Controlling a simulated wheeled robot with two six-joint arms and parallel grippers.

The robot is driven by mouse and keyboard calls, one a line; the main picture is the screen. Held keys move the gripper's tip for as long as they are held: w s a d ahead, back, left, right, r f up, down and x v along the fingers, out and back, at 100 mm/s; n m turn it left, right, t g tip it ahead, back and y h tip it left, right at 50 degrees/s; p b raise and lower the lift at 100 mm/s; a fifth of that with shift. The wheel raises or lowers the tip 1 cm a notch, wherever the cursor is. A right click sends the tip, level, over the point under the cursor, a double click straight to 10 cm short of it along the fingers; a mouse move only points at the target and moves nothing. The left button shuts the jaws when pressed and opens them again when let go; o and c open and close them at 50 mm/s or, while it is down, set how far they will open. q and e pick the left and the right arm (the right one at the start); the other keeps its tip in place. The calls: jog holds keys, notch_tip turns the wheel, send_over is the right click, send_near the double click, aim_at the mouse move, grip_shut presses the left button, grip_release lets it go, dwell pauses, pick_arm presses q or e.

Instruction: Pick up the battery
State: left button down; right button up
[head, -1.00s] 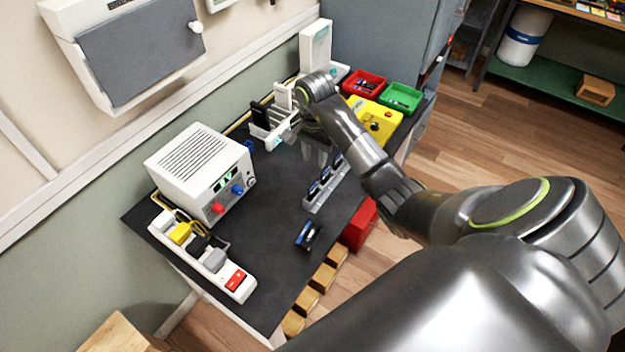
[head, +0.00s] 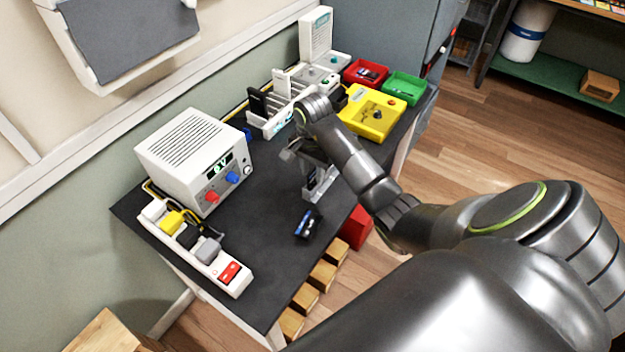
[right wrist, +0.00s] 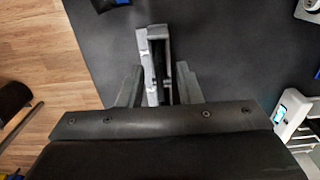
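A small flat black-and-blue piece that looks like a battery (head: 307,223) lies on the dark mat near the table's front edge. A blue corner, probably of the same piece, shows at the top of the right wrist view (right wrist: 118,3). Behind it stands a narrow grey rack (head: 318,187) with dark slots, partly hidden by my right gripper (head: 308,162). In the right wrist view my right gripper (right wrist: 158,88) is open, with the rack (right wrist: 147,50) showing between its fingers. I cannot tell whether the fingers touch it. My left gripper is out of view.
A white power supply (head: 195,160) and a power strip (head: 205,250) stand at the left. A white slotted holder (head: 268,122), yellow tester (head: 372,112), red bin (head: 365,73) and green bin (head: 405,88) stand farther back. The middle of the mat (head: 260,205) is clear.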

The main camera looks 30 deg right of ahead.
jog(key=shift+f, duration=0.5)
grip_shut()
